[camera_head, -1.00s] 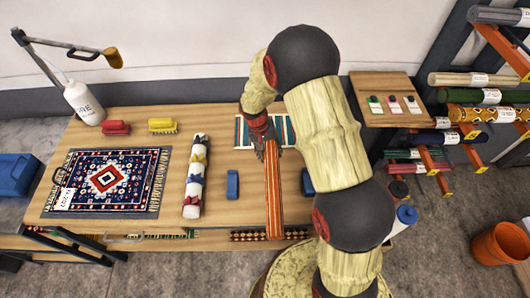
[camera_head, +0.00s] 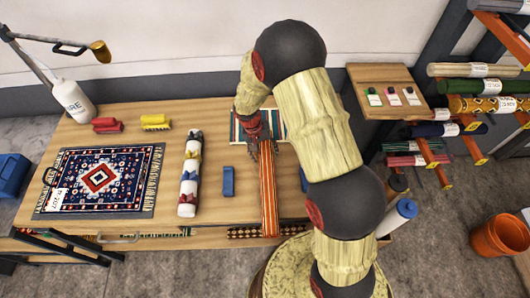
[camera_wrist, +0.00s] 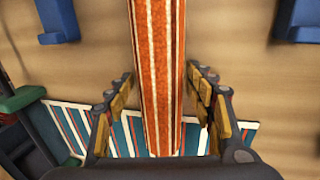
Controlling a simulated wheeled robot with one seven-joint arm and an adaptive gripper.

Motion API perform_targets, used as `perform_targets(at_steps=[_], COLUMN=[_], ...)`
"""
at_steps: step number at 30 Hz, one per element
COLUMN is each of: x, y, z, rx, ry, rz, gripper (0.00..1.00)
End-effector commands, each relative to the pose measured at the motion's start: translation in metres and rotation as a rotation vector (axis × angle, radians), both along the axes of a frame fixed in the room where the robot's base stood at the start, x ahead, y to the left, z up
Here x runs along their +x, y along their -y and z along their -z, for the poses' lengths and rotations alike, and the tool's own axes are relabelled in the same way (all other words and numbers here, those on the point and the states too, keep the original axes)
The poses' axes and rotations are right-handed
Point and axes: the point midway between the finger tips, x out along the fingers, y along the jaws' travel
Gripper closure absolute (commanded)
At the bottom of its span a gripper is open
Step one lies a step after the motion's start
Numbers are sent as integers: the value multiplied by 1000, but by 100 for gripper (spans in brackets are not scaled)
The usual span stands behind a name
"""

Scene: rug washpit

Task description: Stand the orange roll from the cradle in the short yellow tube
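The orange roll (camera_head: 268,205), striped with white and dark lines, lies on the wooden table with its near end toward the front edge. A blue block stands on each side of it, left (camera_head: 228,182) and right (camera_head: 304,180); they look like the cradle. My gripper (camera_head: 264,150) is at the roll's far end. In the wrist view, the open fingers of my gripper (camera_wrist: 160,105) straddle the orange roll (camera_wrist: 158,60), with a gap on each side. The blue blocks (camera_wrist: 55,22) show at the top corners there. I cannot make out a short yellow tube.
A striped mat (camera_head: 240,124) lies under my gripper. A white roll with coloured bows (camera_head: 189,180) and a patterned rug (camera_head: 100,180) lie to the left. A rack of rolls (camera_head: 480,86) stands right.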

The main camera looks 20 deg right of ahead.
Motion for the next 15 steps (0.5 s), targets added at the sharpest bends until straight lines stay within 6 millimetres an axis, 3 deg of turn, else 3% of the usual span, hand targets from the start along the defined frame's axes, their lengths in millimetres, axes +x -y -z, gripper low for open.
perform_targets(at_steps=[15], x=[1], y=[-1], z=[-8], rx=[-1], ry=[2], rz=[0], gripper=[38])
